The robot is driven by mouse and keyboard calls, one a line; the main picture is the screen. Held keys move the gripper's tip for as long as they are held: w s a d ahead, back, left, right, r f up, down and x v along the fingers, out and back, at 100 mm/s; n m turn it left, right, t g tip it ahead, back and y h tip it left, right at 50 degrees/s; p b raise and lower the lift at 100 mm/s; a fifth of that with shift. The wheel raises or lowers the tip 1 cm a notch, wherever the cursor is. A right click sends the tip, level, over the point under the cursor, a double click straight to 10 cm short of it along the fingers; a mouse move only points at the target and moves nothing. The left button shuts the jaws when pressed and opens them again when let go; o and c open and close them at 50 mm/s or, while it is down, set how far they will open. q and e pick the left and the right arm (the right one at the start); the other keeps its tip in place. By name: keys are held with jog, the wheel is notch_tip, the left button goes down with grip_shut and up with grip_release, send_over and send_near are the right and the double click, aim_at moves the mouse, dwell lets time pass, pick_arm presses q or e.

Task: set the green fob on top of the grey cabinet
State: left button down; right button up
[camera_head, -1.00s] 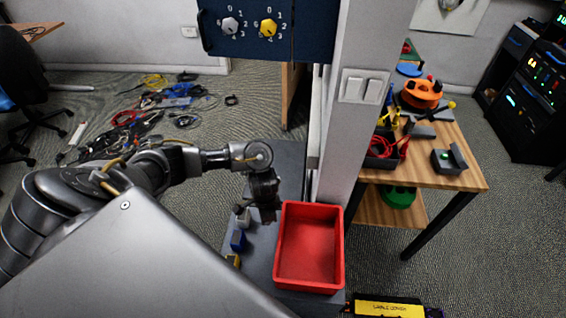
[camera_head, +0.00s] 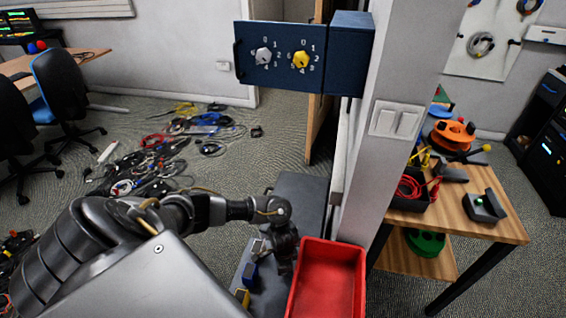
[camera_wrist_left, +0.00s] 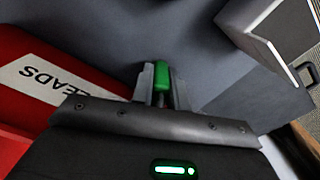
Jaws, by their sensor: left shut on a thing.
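The green fob (camera_wrist_left: 162,76) is between the fingers of my left gripper (camera_wrist_left: 161,90) in the left wrist view, and the gripper is shut on it. In the head view my left gripper (camera_head: 284,256) points down over a grey surface beside the red bin; the fob is hidden there. That grey surface (camera_head: 302,192), likely the grey cabinet's top, also fills much of the left wrist view (camera_wrist_left: 225,80). I cannot tell the fob's height above it. My right gripper is not in view.
A red bin (camera_head: 328,252) stands right of the gripper; its "LEADS" label (camera_wrist_left: 45,82) shows in the wrist view. A white pillar (camera_head: 398,90) and wooden bench (camera_head: 450,215) stand right.

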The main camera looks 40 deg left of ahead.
pick_arm(q)
jog(key=shift+f, duration=0.1)
jog(key=c, duration=1.4)
grip_release()
notch_tip(320, 180, up, 12)
jog(key=p, duration=0.5)
